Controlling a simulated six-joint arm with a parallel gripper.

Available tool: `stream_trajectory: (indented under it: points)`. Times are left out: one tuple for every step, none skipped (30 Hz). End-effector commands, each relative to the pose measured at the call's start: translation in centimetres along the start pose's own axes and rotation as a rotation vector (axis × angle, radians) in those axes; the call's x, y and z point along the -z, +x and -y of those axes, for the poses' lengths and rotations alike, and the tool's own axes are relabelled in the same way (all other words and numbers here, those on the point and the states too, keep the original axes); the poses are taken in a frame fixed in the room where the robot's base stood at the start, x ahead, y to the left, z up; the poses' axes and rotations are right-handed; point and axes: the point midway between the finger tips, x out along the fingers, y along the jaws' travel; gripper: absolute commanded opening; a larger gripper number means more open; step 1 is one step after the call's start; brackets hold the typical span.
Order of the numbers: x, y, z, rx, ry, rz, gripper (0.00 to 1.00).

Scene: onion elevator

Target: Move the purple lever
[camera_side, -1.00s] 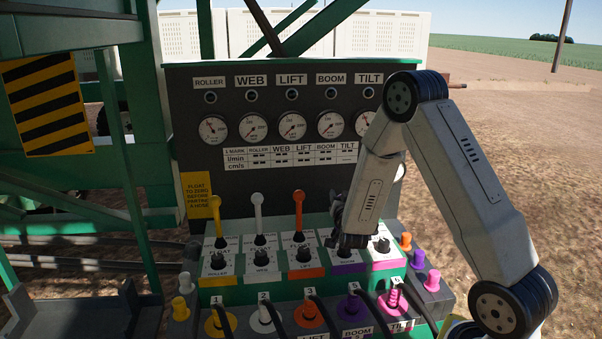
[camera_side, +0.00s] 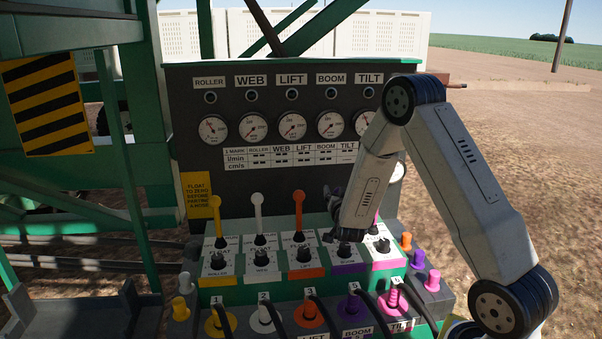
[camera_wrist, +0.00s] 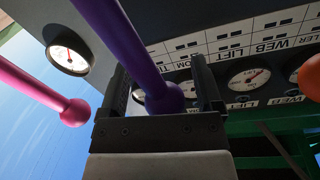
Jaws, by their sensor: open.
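The purple lever (camera_wrist: 120,45) shows in the wrist view, its round knob in the gap between the two dark fingers of my gripper (camera_wrist: 162,92). The fingers are open on either side of it, and I cannot tell whether either touches it. In the side view my gripper (camera_side: 331,212) is at the boom station of the lever bank. There my wrist hides most of the purple lever; its dark base and the purple boom plate (camera_side: 347,267) show below.
A pink lever (camera_wrist: 35,85) stands on one side and an orange knob (camera_wrist: 309,76) on the other. Yellow (camera_side: 215,220), white (camera_side: 258,215) and orange (camera_side: 299,212) levers stand left in the side view. The gauge panel (camera_side: 290,180) rises behind. Hoses (camera_side: 320,312) run below.

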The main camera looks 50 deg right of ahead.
Motion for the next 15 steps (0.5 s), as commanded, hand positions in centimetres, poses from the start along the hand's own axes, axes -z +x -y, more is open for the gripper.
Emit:
stream_trajectory:
  points:
    - [0.0, 0.0, 0.0, 0.001, 0.0, -0.001, 0.83]
    - [0.0, -0.1, 0.1, 0.001, 0.0, -0.001, 0.83]
    - [0.1, -0.2, 0.1, 0.001, 0.001, -0.001, 0.83]
    - [0.1, -0.3, 0.1, 0.001, 0.001, -0.001, 0.83]
    - [0.0, -0.4, 0.1, 0.001, 0.001, -0.001, 0.83]
    - [0.0, -0.6, 0.1, 0.001, 0.001, 0.0, 0.83]
    - [0.0, -0.8, 0.1, 0.001, 0.001, 0.0, 0.83]
    - [0.0, -1.1, 0.1, 0.001, 0.001, 0.0, 0.83]
    - [0.0, -1.4, 0.1, 0.002, 0.001, -0.001, 0.83]
    - [0.0, -1.7, 0.1, 0.003, 0.001, 0.0, 0.83]
    - [0.0, -2.0, 0.1, 0.003, 0.001, 0.0, 0.83]
    - [0.0, -2.4, 0.1, 0.003, 0.001, 0.001, 0.83]
    - [0.1, -2.7, 0.1, 0.002, 0.0, 0.0, 0.83]
    - [0.0, -3.1, 0.1, 0.002, 0.0, 0.0, 0.83]
    - [0.0, -3.6, 0.1, 0.002, 0.0, 0.0, 0.83]
